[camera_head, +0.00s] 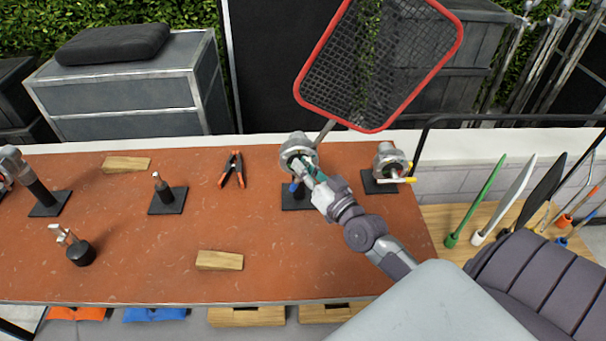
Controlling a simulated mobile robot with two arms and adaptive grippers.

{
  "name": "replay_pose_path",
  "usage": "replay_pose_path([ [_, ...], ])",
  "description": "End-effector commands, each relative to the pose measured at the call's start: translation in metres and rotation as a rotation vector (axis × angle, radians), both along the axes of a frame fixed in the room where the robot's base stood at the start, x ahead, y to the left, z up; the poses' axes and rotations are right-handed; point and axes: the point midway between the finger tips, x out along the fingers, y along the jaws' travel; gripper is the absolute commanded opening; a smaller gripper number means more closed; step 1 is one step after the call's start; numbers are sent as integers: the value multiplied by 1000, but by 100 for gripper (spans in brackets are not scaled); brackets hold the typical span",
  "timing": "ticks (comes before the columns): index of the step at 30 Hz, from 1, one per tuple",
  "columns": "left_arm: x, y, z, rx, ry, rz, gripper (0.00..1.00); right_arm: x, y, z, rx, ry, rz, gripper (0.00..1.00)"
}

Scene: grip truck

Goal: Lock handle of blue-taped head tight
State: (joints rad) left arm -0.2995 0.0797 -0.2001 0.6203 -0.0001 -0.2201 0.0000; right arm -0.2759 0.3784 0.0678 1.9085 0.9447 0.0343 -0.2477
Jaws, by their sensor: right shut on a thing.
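A grey metal grip head (296,146) stands on a dark base plate (290,203) on the red-brown table (120,240). The rod of a red-framed mesh flag (330,118) runs down to this head. My right gripper (306,172) reaches in from the lower right and is shut on the handle at the front of this head. Its fingers hide much of the handle. My left gripper is not in view.
A second head (390,160) with a yellow-tipped handle stands close on the right. An orange-tipped clamp (232,169), wooden wedges (220,260) and other stand parts (168,197) lie to the left. The table's front middle is mostly clear.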

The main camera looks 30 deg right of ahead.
Motion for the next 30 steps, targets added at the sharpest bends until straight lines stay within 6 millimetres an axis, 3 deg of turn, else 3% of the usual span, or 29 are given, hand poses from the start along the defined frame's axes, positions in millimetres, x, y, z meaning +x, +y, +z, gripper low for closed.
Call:
replay_pose_path([
  [1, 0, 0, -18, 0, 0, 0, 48, 0, -1, -9, 29, -24, 0, 0],
  [12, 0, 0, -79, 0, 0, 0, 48, -5, -8, -14, 328, -204, 0, 0],
  [21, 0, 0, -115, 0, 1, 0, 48, -7, -12, -18, 568, -350, -3, 0],
  [30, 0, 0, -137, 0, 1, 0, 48, -8, -14, -20, 752, -463, -2, 0],
])
